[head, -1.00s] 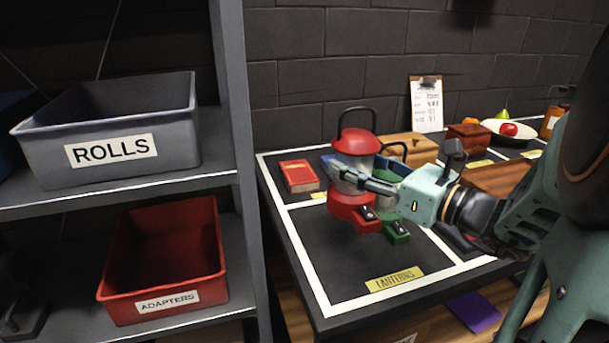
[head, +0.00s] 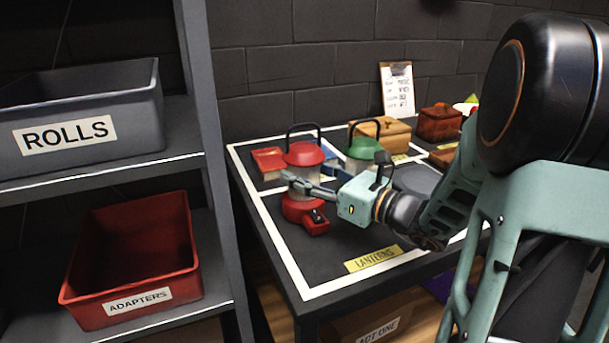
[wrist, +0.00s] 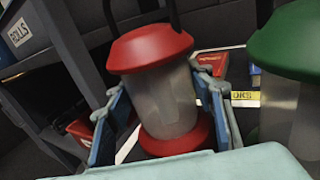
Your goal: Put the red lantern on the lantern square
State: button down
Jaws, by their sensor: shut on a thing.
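The red lantern (head: 305,154) has a red cap, clear body, red base and dark handle. It stands upright over the white-outlined lantern square (head: 320,262), towards its back left, above the yellow LANTERNS label (head: 372,258). I cannot tell whether its base touches the surface. My gripper (head: 302,184) reaches in from the right and is shut on the lantern's clear body. In the wrist view the red lantern (wrist: 165,95) sits between both fingers. A green lantern (head: 370,148) stands behind and right of it, also seen in the wrist view (wrist: 290,60).
A red book (head: 268,160) lies at the table's back left. A wooden box (head: 380,133) and a clipboard (head: 397,90) are at the back. A shelf with a grey ROLLS bin (head: 80,115) and red ADAPTERS bin (head: 130,250) stands left. The square's front is clear.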

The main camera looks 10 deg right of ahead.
jog(key=c, duration=0.9)
grip_release()
jog(key=shift+f, duration=0.15)
jog(key=shift+c, duration=0.2)
jog(key=shift+r, duration=0.25)
jog(key=p+v, duration=0.2)
jog(key=v, duration=1)
